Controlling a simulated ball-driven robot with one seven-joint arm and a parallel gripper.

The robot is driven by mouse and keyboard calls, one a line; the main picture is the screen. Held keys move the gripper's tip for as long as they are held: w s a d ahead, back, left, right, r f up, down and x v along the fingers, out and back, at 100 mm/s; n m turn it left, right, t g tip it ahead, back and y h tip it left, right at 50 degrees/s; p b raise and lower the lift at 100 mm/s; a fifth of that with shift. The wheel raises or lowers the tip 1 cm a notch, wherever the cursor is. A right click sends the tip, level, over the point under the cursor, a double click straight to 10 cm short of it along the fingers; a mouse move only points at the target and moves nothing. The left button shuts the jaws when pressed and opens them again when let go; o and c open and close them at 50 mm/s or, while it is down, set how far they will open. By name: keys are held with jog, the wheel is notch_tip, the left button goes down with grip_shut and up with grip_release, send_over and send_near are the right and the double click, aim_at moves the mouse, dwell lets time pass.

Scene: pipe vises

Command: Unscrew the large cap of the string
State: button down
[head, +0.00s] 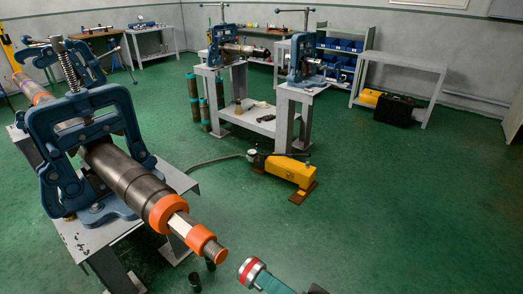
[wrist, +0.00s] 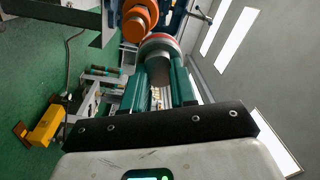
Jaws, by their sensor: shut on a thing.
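The string (head: 130,175) is a long dark pipe clamped in a blue vise (head: 85,140) at the left of the head view. In the wrist view, orange parts of the string (wrist: 138,20) show at the top. My gripper (wrist: 168,85) has green fingers shut on a grey cylindrical cap with a red and pale band (wrist: 160,40). In the head view, this red-banded cap (head: 250,270) is at the bottom, apart from the string's tip.
The vise stands on a grey metal table (head: 100,235). A yellow pump (head: 290,170) lies on the green floor behind, with open floor to its right. Two more vises stand on grey stands (head: 295,110).

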jog(key=p, duration=0.3)
jog(key=r+g+h+p, duration=0.1)
jog(key=p, duration=0.2)
jog(key=shift+s+d+r+h+p, duration=0.1)
jog(key=shift+s+d+h+p, duration=0.05)
jog(key=shift+h+p, duration=0.2)
jog(key=p, duration=0.3)
jog(key=shift+g+h, duration=0.35)
jog(key=shift+g, duration=0.05)
jog(key=g+h+p, duration=0.1)
jog(key=p, duration=0.3)
jog(key=h+p, duration=0.1)
jog(key=p, duration=0.3)
jog(key=shift+f+g, duration=0.3)
jog(key=shift+g, duration=0.1)
jog(key=shift+h, duration=0.3)
